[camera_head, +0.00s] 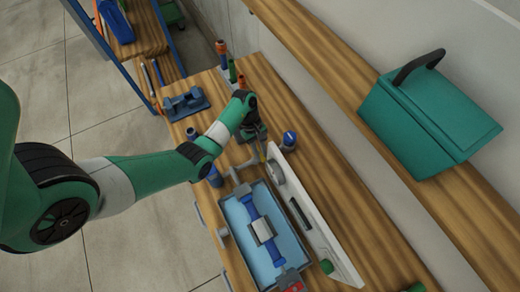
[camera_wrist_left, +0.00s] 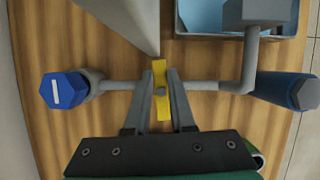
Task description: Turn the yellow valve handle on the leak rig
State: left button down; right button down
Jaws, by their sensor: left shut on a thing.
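The yellow valve handle (camera_wrist_left: 161,92) sits on a grey horizontal pipe, in the middle of the left wrist view. My left gripper (camera_wrist_left: 161,100) has one finger on each side of the handle and is shut on it. In the head view my left gripper (camera_head: 256,150) reaches down at the rig, where the handle is small. My right gripper is not in view.
A light blue tray (camera_head: 236,228) holds a blue clamp-like tool (camera_head: 262,228) beside the rig. A white panel (camera_head: 315,225) stands along the tray. A green toolbox (camera_head: 425,115) rests on the upper shelf. A blue-grey tool (camera_head: 186,104) lies at the bench's far end.

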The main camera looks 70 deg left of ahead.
pick_arm(q)
jog(key=n+t+p, duration=0.1)
jog(key=n+p, duration=0.1)
jog(key=n, duration=0.1)
jog(key=n+t+y+p, duration=0.1)
jog(key=n+p, duration=0.1)
jog(key=p, duration=0.1)
jog(key=n+p, duration=0.3)
jog(key=shift+w+a+r+n+t+y, duration=0.15)
jog(key=shift+w+r+n+t+y, duration=0.15)
jog(key=shift+t, duration=0.1)
jog(key=n+p, duration=0.1)
jog(key=n+y+p, duration=0.1)
jog(key=n+p, duration=0.1)
jog(key=shift+w+a+n, duration=0.1)
jog(key=shift+a+n, duration=0.05)
jog(key=shift+n, duration=0.15)
jog(key=n+p, duration=0.1)
jog(key=p, duration=0.1)
jog(key=n+y+p, duration=0.1)
jog(key=n+p, duration=0.1)
jog(key=shift+a+t+y, duration=0.15)
jog(key=shift+t+y, duration=0.15)
jog(key=shift+a+f+n+y+p, duration=0.1)
jog(key=shift+f+n+y+p, duration=0.1)
jog(key=shift+n+p, duration=0.3)
jog(key=shift+a+f+n+y+p, duration=0.1)
jog(key=shift+n+y+p, duration=0.1)
jog(key=shift+n+p, duration=0.3)
